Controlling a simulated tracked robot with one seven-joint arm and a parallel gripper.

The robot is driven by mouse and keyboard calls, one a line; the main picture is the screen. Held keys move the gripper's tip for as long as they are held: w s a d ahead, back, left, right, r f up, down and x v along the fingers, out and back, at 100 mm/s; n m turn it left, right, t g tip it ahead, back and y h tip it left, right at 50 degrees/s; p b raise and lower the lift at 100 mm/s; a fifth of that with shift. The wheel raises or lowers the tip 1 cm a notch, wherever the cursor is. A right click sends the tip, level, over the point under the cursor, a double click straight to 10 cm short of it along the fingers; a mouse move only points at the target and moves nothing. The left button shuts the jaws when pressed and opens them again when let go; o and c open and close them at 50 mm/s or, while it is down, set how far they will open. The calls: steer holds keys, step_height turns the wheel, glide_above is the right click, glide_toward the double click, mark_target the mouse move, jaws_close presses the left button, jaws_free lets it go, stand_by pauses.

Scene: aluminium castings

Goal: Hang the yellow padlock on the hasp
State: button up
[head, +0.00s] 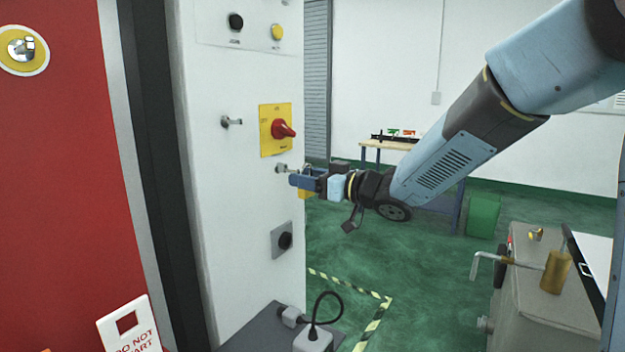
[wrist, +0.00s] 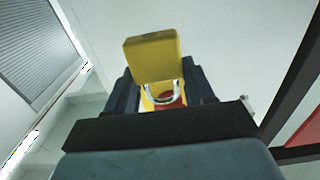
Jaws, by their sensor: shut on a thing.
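My gripper (head: 303,181) is shut on the yellow padlock, just in front of the white cabinet. In the head view only a little of the padlock (head: 304,194) shows below the fingers. The wrist view shows its yellow body (wrist: 151,60) between the fingers (wrist: 163,85), with the silver shackle (wrist: 176,88) beside the body. A metal fitting (head: 281,169), which looks like the hasp, sticks out of the cabinet right by the fingertips. A similar metal fitting (head: 230,122) sits higher to the left. I cannot tell whether the shackle is around or only beside the nearer fitting.
A red rotary switch (head: 283,129) on a yellow plate (head: 269,112) is just above my gripper. A black round part on a grey plate (head: 276,242) is below. A grey bench (head: 535,310) with a brass cylinder (head: 556,272) stands at right. Open green floor lies between.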

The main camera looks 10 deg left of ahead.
steer(key=shift+x, duration=1.7)
steer(key=shift+w+a+f, duration=0.25)
steer(key=shift+a+f, duration=0.3)
steer(key=shift+f, duration=0.05)
steer(key=o, duration=1.2)
